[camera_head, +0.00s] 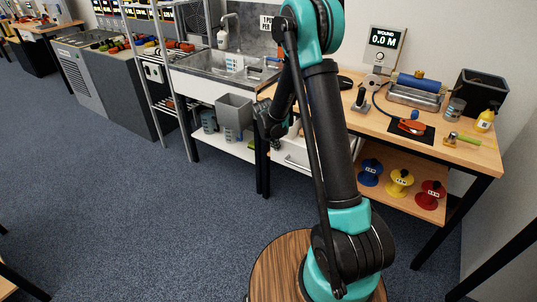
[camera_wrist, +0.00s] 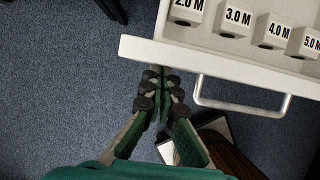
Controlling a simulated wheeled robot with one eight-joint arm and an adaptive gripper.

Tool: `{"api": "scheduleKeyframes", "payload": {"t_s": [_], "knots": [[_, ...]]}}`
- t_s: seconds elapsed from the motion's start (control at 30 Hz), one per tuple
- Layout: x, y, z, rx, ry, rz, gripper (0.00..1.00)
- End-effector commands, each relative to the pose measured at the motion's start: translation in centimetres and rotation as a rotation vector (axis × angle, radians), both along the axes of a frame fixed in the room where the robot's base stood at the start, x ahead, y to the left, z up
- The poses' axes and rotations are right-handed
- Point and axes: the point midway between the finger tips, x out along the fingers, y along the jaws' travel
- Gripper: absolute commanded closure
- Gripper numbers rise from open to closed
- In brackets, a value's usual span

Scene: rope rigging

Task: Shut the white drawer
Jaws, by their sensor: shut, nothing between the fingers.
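The white drawer (camera_wrist: 215,66) is open in the wrist view, seen from above with its front panel running across the upper right. A grey bar handle (camera_wrist: 240,108) is on its front. Several white blocks with length labels such as 3.0 M (camera_wrist: 238,20) lie inside. My gripper (camera_wrist: 161,78) is shut and empty, left of the handle, with its fingertips at the front panel's outer side. I cannot tell whether they touch it. In the head view, part of the drawer (camera_head: 294,160) shows under the bench, partly hidden by my arm.
A wooden bench (camera_head: 455,148) with spools on its lower shelf (camera_head: 399,184) stands to the right. A sink unit (camera_head: 215,68) and a grey bin (camera_head: 234,113) are to the left. Blue carpet (camera_head: 130,220) is clear at the front left.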

Motion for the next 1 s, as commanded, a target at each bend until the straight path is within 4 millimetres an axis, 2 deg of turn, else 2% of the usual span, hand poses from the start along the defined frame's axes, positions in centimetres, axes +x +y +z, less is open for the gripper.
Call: {"api": "scheduleKeyframes", "payload": {"t_s": [0.03, 0.2, 0.5, 0.7, 1.0], "knots": [[1.3, -1.0, 0.0, 0.000, 0.000, -0.005, 1.00], [5.2, -3.8, 0.0, 0.000, -0.001, -0.004, 1.00], [11.2, -8.2, 0.0, 0.001, 0.000, -0.002, 1.00], [14.0, -10.2, 0.0, 0.000, -0.001, -0.001, 1.00], [15.9, -11.5, 0.0, 0.000, 0.000, 0.000, 1.00]]}}
